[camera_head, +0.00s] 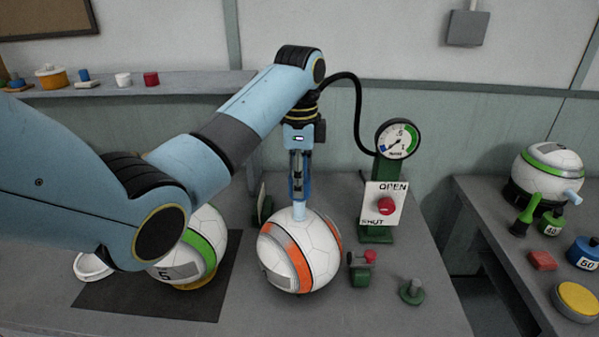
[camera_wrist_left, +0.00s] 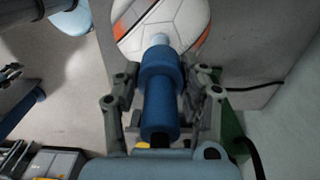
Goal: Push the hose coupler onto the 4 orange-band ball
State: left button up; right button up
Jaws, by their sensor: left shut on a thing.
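The orange-band ball (camera_head: 318,258) sits on the grey table in the middle of the head view. It also shows at the top of the left wrist view (camera_wrist_left: 180,22). My left gripper (camera_head: 298,190) points straight down above it, shut on the blue hose coupler (camera_wrist_left: 160,85). The coupler's pale tip (camera_head: 298,210) is at the top of the ball and appears to meet it. I cannot tell whether it is seated. A black hose (camera_head: 357,105) runs from the gripper area to the gauge. My right gripper is not in view.
A green-band ball (camera_head: 207,240) stands left on a dark mat (camera_head: 215,295), partly behind my left arm. The gauge (camera_head: 397,139) and an OPEN/SHUT panel (camera_head: 375,190) with a red knob stand right. Small green fittings (camera_head: 412,292) lie in front. A right table holds another ball (camera_head: 548,170).

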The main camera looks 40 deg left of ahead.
pick_arm(q)
jog(key=shift+f, duration=0.1)
dwell(0.5)
jog(key=shift+p, duration=0.65)
dwell(0.6)
jog(key=shift+f, duration=0.35)
dwell(0.6)
jog(key=shift+f+b, duration=0.5)
jog(key=shift+f, duration=1.25)
